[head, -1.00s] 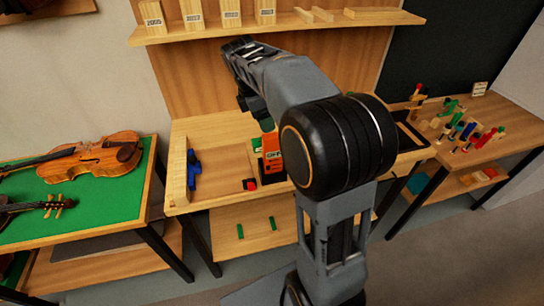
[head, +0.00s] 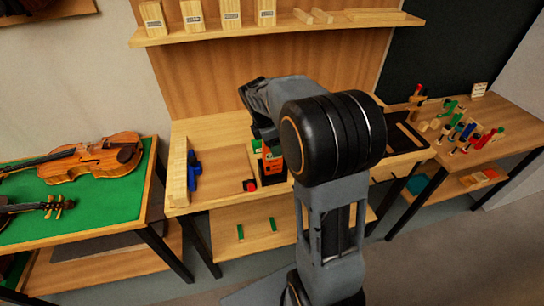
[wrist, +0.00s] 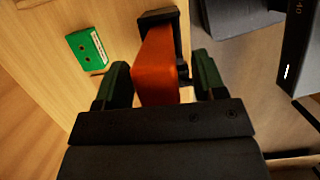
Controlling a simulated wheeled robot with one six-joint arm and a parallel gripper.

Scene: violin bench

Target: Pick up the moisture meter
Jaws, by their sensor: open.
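The moisture meter, taken to be the orange device (head: 272,164) with dark lettering, stands in a black holder on the middle bench. My gripper (head: 267,142) is lowered over its top and hides part of it. In the wrist view, the orange body (wrist: 157,65) lies between the two open fingers of my gripper (wrist: 161,75), with a dark finger on either side. A gap shows on the right side; I cannot tell whether the left finger touches it. A black piece of the holder (wrist: 158,17) shows beyond the meter.
A green block (wrist: 87,50) lies close to the meter. A small red and black item (head: 250,185) sits left of it, and a blue tool (head: 194,171) farther left. Violins lie on a green-topped table (head: 110,200). The right bench (head: 480,152) holds several small coloured tools.

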